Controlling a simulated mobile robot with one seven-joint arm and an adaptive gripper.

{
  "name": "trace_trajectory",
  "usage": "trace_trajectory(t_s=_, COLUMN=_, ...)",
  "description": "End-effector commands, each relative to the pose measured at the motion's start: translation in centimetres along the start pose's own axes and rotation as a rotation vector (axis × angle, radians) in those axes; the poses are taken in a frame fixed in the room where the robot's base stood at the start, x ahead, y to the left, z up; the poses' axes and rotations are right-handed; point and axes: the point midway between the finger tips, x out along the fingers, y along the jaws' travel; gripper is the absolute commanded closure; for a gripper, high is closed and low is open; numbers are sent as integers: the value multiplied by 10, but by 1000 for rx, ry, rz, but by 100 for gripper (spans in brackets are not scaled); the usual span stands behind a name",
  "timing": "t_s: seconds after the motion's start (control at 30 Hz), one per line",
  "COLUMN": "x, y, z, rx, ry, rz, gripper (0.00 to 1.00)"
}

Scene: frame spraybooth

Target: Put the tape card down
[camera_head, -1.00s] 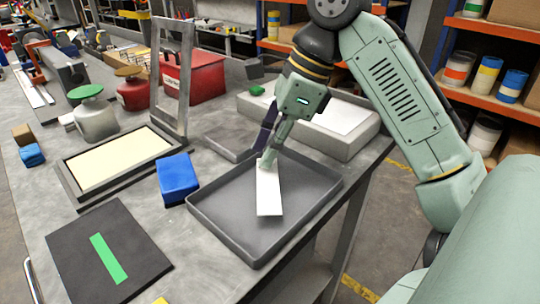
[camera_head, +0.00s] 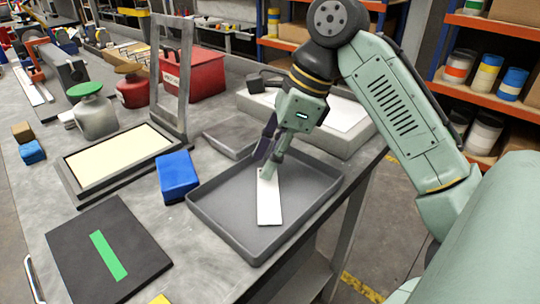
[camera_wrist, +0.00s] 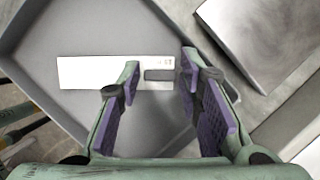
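The tape card (camera_head: 269,203) is a white strip lying in the grey tray (camera_head: 225,232), its long side running toward the tray's near edge. In the wrist view the card (camera_wrist: 85,72) appears flat on the tray floor, with a dark slot near its right end. My gripper (camera_head: 267,165) is low over the tray at the card's far end. In the wrist view my gripper (camera_wrist: 160,68) has its purple-padded fingers apart, on either side of the slotted end. The exact contact between fingertips and card cannot be told.
A blue block (camera_head: 177,177) stands left of the tray. A black board with a green strip (camera_head: 108,255) lies front left. A framed cream panel (camera_head: 118,160) lies behind. A smaller grey tray (camera_head: 228,137) and a pale box (camera_head: 350,138) stand close behind the tray.

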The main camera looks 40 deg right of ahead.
Motion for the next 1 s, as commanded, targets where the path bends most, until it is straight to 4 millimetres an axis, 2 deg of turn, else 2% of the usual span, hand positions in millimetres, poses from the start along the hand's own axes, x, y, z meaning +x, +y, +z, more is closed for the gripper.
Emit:
trace_trajectory(t_s=0.17, x=-24, y=-1, z=1, rx=1, ry=0, rz=-4, gripper=67)
trace_trajectory(t_s=0.4, x=-78, y=0, z=1, rx=6, ry=4, rz=-4, gripper=67)
trace_trajectory(t_s=0.6, x=-110, y=0, z=1, rx=3, ry=3, rz=-2, gripper=67)
trace_trajectory(t_s=0.77, x=-121, y=0, z=0, rx=1, ry=0, rz=-1, gripper=67)
trace_trajectory(t_s=1.0, x=-122, y=0, z=0, rx=0, ry=0, rz=0, gripper=67)
